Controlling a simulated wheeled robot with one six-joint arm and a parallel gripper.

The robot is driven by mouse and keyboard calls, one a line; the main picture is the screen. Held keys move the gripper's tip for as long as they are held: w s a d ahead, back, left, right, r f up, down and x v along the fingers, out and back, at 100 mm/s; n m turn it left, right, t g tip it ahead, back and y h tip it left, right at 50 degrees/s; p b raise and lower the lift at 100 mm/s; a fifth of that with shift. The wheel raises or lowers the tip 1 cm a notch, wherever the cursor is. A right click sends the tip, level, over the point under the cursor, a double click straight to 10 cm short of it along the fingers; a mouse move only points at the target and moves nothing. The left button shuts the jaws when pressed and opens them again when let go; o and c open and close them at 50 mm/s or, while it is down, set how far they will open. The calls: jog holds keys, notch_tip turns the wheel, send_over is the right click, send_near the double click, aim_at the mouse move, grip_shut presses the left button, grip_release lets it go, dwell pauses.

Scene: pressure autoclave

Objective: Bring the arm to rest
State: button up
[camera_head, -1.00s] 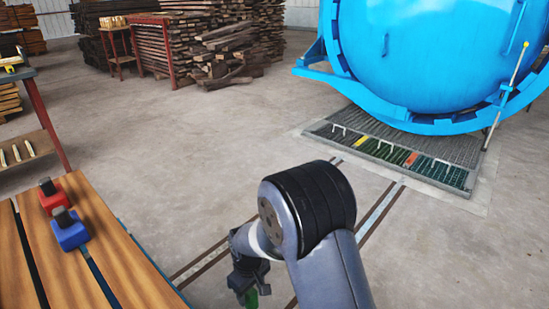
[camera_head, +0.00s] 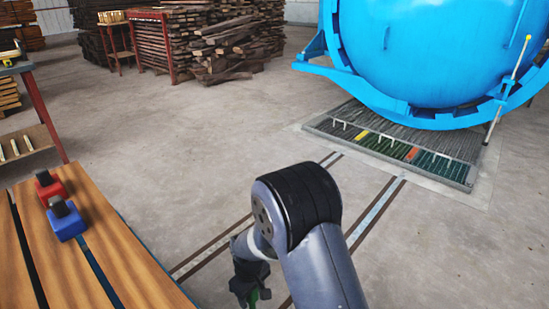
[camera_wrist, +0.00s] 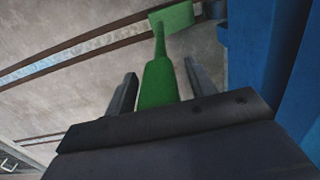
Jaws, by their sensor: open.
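My gripper (camera_head: 250,292) hangs low near the bottom edge of the head view, to the right of the wooden table, with the arm bent over it. The wrist view shows its two dark fingers (camera_wrist: 160,70) open and apart. A green tool (camera_wrist: 158,84) with a thin neck and a flat, wider end lies between the fingers, with small gaps at its sides. I cannot tell what bears it.
A large blue autoclave (camera_head: 430,50) stands at back right over a floor grating (camera_head: 395,145). Lumber stacks (camera_head: 225,45) stand behind. Floor between is open.

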notch_tip(320, 180, up, 18)
jog(key=p, duration=0.6)
jog(key=w+d+m, duration=0.2)
jog(key=d+m, duration=0.2)
jog(key=d, duration=0.7)
jog(key=w+d+r+m+b, duration=0.1)
jog(key=d+m, duration=0.4)
jog(key=d, duration=0.5)
jog(key=shift+w+d+r+m+b, duration=0.3)
jog(key=shift+w+d, duration=0.05)
jog(key=shift+w, duration=0.55)
